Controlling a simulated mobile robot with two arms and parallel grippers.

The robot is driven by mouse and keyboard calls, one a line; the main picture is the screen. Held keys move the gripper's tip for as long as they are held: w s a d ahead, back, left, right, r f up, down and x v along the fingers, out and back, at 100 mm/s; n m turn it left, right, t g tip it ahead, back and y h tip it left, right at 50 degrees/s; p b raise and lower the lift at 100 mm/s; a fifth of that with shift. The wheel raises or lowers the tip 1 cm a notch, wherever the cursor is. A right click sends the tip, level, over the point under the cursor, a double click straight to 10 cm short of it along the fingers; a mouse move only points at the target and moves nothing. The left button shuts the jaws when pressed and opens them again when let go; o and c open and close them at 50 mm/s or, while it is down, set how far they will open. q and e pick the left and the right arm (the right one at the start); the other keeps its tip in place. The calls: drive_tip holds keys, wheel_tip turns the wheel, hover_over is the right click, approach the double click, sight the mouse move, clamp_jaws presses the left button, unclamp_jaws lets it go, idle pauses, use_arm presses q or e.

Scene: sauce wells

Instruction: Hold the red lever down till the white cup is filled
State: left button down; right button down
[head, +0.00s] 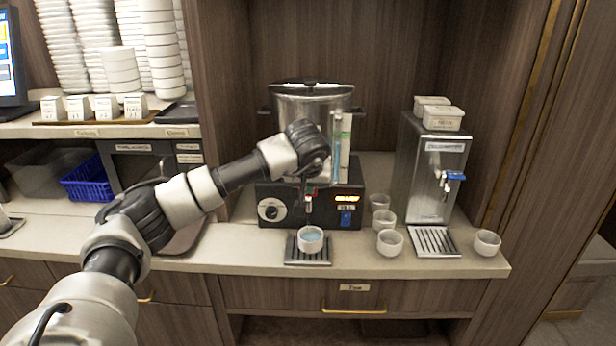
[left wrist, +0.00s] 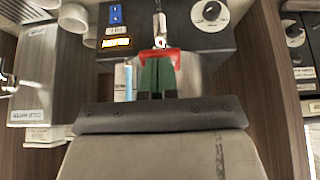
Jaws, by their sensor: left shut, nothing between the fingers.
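The white cup (head: 311,246) stands upright on the drip tray under the spout of the steel dispenser, with pale blue showing inside; its exact level is hard to tell. The red lever (left wrist: 174,52) shows in the left wrist view on the front of the dispenser, around the tips of my left gripper (left wrist: 157,72). The gripper's green fingers are shut together with nothing between them, and appear to touch the lever. In the head view my left wrist hides most of the lever and the fingers. My right gripper is in neither view.
The dispenser (head: 290,105) has a black base with a knob and a lit display. Several white cups (head: 390,241) stand right of it, near a cold-water dispenser (head: 432,165) with a blue tap and its own drip tray (head: 433,242). The counter's front left is fairly clear.

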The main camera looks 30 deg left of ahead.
use_arm(q)
drive_tip(key=shift+r+p, duration=0.5)
drive_tip(key=shift+r, duration=0.3)
drive_tip(key=w+a+r+v, duration=0.1)
drive_tip(key=w+v, duration=0.1)
drive_tip(key=v, duration=1.1)
drive_tip(key=shift+r+p, duration=0.3)
drive_tip(key=shift+r, duration=0.15)
drive_tip(key=shift+a, duration=0.15)
